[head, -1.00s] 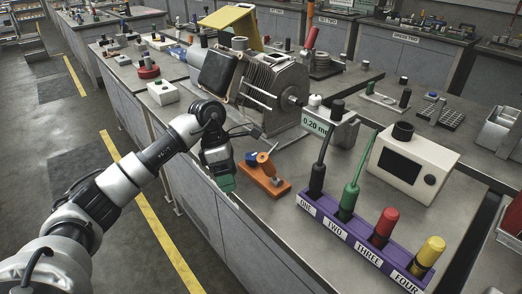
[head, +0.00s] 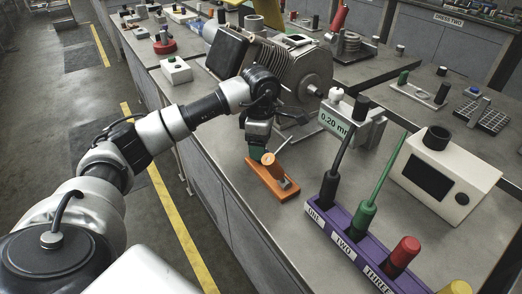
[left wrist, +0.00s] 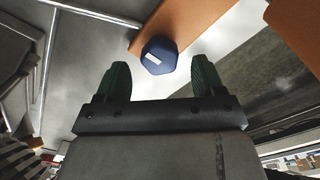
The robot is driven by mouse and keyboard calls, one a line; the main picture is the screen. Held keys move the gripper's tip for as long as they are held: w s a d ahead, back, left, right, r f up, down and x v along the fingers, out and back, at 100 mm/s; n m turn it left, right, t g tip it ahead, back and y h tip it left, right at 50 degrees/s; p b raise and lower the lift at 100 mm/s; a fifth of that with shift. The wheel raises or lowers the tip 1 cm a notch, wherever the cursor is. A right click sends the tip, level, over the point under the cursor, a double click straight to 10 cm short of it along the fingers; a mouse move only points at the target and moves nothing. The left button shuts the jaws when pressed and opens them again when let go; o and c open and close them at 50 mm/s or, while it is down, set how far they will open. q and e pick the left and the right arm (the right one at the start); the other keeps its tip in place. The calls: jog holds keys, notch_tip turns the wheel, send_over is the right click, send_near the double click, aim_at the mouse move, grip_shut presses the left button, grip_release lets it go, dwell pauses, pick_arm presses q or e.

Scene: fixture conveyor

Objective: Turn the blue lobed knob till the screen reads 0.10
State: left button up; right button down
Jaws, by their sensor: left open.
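The blue lobed knob (left wrist: 159,56) shows in the left wrist view with a white mark on its top, just beyond and between my fingertips. It belongs to an orange fixture (head: 268,182) on the bench and is hidden behind my gripper in the head view. My left gripper (head: 258,152) is over the left end of that fixture. Its two green fingers (left wrist: 161,70) are spread and hold nothing. The screen (head: 333,123), on a grey stand, reads 0.20 mm. My right gripper is not in view.
An orange-topped post (head: 269,160) rises beside my gripper. A purple rack (head: 343,236) with several handled tools stands right of the fixture. A large grey motor-like machine (head: 297,70) is behind. A cream box (head: 462,205) stands at the right. Bench is bare between fixture and rack.

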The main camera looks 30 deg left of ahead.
pick_arm(q)
jog(key=shift+f, duration=1.7)
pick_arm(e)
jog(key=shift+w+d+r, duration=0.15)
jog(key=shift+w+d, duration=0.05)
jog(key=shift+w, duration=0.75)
pick_arm(q)
jog(key=c, duration=0.9)
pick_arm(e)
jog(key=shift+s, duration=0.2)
